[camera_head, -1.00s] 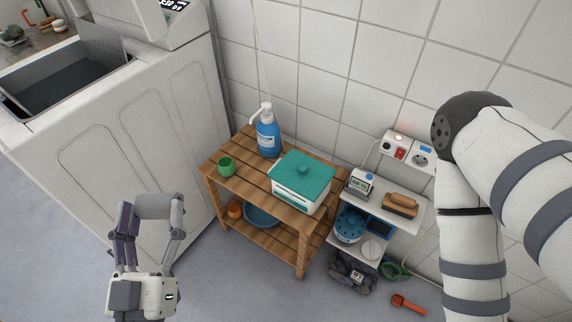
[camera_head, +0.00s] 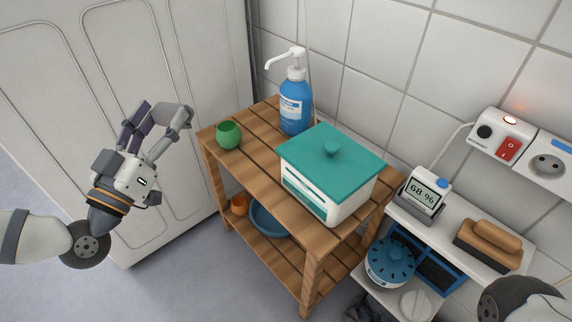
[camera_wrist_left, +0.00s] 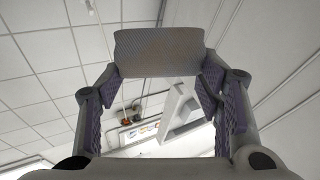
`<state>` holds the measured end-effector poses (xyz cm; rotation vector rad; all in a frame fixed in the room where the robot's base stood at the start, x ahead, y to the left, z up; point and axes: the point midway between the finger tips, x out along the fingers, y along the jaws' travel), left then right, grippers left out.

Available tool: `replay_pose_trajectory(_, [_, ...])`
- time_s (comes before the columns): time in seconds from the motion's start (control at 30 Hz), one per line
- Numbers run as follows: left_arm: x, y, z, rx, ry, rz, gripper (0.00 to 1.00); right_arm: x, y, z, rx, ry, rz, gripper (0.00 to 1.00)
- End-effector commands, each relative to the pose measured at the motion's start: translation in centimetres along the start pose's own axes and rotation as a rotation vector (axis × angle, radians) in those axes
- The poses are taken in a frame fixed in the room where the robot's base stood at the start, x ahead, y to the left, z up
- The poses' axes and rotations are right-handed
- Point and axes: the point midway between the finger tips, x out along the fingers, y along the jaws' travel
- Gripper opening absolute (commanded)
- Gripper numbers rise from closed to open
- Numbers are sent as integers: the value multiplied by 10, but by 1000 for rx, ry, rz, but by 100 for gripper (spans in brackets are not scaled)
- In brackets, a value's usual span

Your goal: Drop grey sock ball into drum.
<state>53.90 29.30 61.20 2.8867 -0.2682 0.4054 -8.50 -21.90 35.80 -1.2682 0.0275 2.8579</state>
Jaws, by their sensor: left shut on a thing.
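My left gripper (camera_head: 162,116) is at the left in the head view, in front of the white washer's panel (camera_head: 75,60). It is shut on the grey sock ball (camera_head: 178,116), held between purple-padded fingers. In the left wrist view the sock ball (camera_wrist_left: 160,50) is a grey, textured roll across the fingertips. The washer's top and the drum are outside the head view. I cannot make out the drum in the wrist view. My right gripper is not in view.
A slatted wooden stand (camera_head: 262,200) stands right of the washer, with a green cup (camera_head: 228,134), blue pump bottle (camera_head: 295,108) and teal-lidded box (camera_head: 330,165). A small white shelf (camera_head: 455,235) is at the right. Grey floor (camera_head: 170,290) is free below the gripper.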

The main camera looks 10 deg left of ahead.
Motion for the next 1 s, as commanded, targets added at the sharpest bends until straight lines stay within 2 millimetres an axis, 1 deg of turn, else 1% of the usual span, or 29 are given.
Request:
replay_pose_trajectory(0.03, [4,10,14,-7,-6,7,32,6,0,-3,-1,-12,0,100])
replay_pose_trajectory(0.27, [30,64,70,-8,-7,6,32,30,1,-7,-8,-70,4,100])
replay_pose_trajectory(0.3, [30,67,84,-5,-9,3,32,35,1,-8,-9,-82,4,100])
replay_pose_trajectory(0.4, [32,77,108,-3,-7,2,32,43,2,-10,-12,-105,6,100])
replay_pose_trajectory(0.63, [37,89,129,-2,-1,2,32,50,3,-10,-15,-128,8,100])
replay_pose_trajectory(0.67, [37,91,134,-3,-1,2,32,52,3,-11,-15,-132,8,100])
replay_pose_trajectory(0.73, [32,87,150,0,-4,0,32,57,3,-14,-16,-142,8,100])
replay_pose_trajectory(0.8, [29,85,161,0,-2,1,32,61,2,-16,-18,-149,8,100])
replay_pose_trajectory(1.0, [29,86,158,0,3,3,32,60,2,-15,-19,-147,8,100])
